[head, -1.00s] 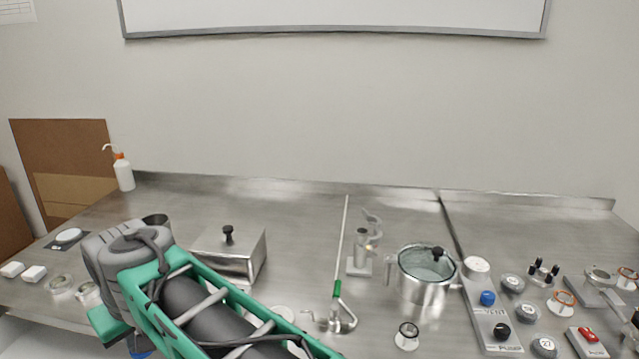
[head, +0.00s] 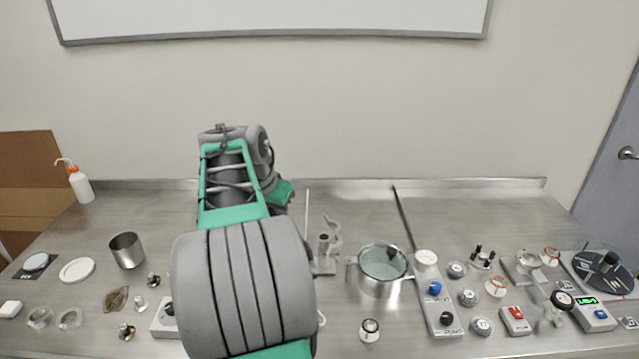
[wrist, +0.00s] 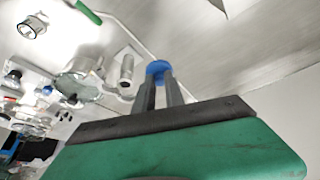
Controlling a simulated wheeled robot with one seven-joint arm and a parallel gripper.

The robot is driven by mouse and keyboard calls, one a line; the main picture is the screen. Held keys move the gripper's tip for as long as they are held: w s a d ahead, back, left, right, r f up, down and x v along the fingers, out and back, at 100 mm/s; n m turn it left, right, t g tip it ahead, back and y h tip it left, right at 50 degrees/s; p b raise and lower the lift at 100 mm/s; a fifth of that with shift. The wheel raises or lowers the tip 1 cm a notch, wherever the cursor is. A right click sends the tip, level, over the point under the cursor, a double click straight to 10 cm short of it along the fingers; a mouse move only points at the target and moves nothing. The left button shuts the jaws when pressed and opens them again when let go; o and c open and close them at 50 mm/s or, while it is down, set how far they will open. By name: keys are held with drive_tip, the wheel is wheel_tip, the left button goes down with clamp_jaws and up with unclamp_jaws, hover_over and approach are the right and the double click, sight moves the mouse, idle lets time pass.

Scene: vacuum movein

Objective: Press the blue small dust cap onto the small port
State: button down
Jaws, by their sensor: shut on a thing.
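My gripper (wrist: 160,80) is shut on the blue small dust cap (wrist: 157,68) in the wrist view. The cap sits at the fingertips, above the bench and apart from everything near it. In the head view my own arm hides the gripper and cap. A grey upright metal fitting with an open clamp (head: 325,250) stands on a plate right of my arm. It also shows in the wrist view (wrist: 126,72), left of the cap. I cannot tell whether it is the small port. Small metal fittings (head: 140,305) lie on the left of the bench.
Control box (head: 440,310), gauges and a red-switch box (head: 515,320) crowd the right. A metal cup (head: 127,250) stands left. The bench's back strip is mostly clear.

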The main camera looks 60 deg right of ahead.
drive_tip(key=s+d+r+m+g+p, duration=0.2)
drive_tip(key=s+d+m, duration=0.2)
drive_tip(key=s+d, duration=0.4)
drive_tip(key=f+b, duration=0.1)
drive_tip(key=f, duration=0.1)
drive_tip(key=a+f+b, duration=0.1)
drive_tip(key=f+b, duration=0.3)
drive_tip(key=shift+s+a, duration=0.3)
drive_tip(key=shift+s, duration=0.05)
drive_tip(key=shift+a, duration=0.1)
drive_tip(key=shift+f+b, duration=0.65)
drive_tip(key=shift+b, duration=0.05)
idle(0.9)
drive_tip(key=c, duration=1.3)
unclamp_jaws()
